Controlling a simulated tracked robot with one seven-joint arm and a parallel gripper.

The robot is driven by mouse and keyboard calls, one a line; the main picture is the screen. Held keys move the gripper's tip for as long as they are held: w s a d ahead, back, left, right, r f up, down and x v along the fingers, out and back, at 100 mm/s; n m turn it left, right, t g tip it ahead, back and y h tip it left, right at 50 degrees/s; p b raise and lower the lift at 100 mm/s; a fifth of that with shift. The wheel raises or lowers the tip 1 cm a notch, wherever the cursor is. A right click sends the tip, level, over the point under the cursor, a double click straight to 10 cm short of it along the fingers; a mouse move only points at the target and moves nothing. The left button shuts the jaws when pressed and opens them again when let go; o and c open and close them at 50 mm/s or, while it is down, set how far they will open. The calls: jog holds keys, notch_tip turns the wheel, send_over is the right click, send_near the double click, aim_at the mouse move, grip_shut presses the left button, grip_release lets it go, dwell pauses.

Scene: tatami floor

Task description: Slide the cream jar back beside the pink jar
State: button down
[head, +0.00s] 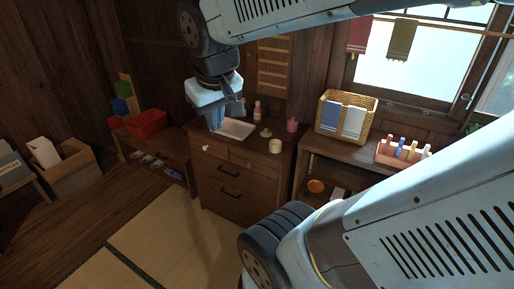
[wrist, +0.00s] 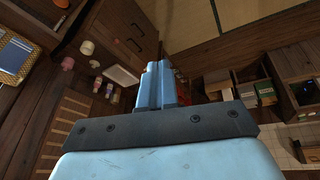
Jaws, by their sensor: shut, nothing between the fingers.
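The cream jar (head: 275,146) stands near the front right of the dark wooden cabinet top. The pink jar (head: 292,125) stands behind it and to its right, with a gap between them. In the wrist view the cream jar (wrist: 87,47) and the pink jar (wrist: 68,63) show at the upper left, apart. My gripper (head: 217,122) is above the left part of the cabinet, over the white tray's left side and well away from both jars. In the wrist view my gripper (wrist: 161,80) has its blue fingers together and holds nothing.
A white tray (head: 238,129), a pink-white bottle (head: 257,112) and a small pale object (head: 266,133) share the cabinet top. A wicker basket (head: 327,125) and a pink tray of bottles (head: 402,153) stand on the right-hand shelf. A red bin (head: 147,123) is at left.

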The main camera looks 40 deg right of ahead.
aim_at(271, 148)
jog(key=w+d+f+n+g+h, duration=0.4)
jog(key=w+d+f+h, duration=0.2)
jog(key=d+f, duration=0.4)
jog(key=w+d+f+n+g+h, duration=0.4)
jog(key=w+d+f+h, duration=0.25)
jog(key=d+f, duration=0.35)
jog(key=w+d+f+n+t+h, duration=0.2)
jog(key=w+f+n+t, duration=0.2)
jog(key=f+n+t, duration=0.45)
jog(key=w+d+f+n+t+h, duration=0.1)
jog(key=w+d+f+n+t, duration=0.35)
jog(key=f, duration=0.75)
jog(key=w+d, duration=0.1)
jog(key=d, duration=0.2)
jog(key=w+d+g, duration=0.1)
jog(key=d, duration=0.3)
jog(key=w+d+n+g, duration=0.1)
jog(key=w+d, duration=0.1)
jog(key=d, duration=0.1)
jog(key=shift+d, duration=0.3)
